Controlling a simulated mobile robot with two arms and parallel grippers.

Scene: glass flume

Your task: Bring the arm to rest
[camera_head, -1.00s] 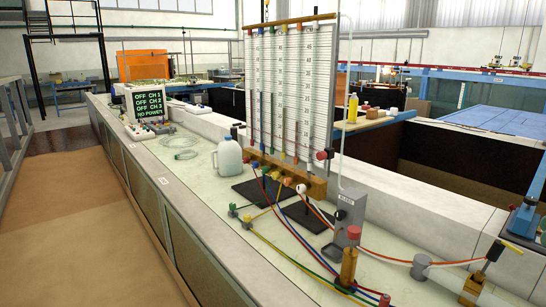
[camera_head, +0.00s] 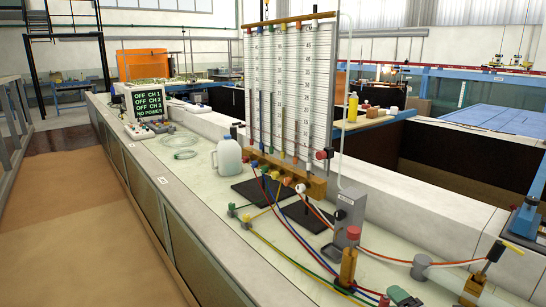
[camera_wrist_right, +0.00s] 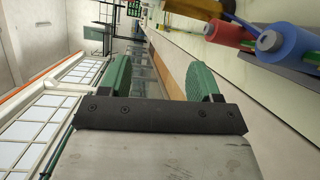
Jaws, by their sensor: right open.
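In the wrist view my right gripper (camera_wrist_right: 160,78) shows two green ribbed fingers, spread apart. Nothing is held between them. A blue hose fitting (camera_wrist_right: 285,42) and a red fitting (camera_wrist_right: 229,33) are beyond the fingers to the upper right, apart from them. In the head view a small dark green piece (camera_head: 402,296) shows at the bottom edge, beside the red hose end (camera_head: 384,300); it looks like a fingertip of my right gripper. The rest of that arm is out of the head view. My left gripper is in neither view.
The manometer board (camera_head: 290,90) stands on the flume bench with coloured hoses at its foot. A grey box (camera_head: 349,207), a brass valve with a red knob (camera_head: 348,265) and a white jug (camera_head: 229,156) stand near it. The brown floor (camera_head: 80,235) at left is clear.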

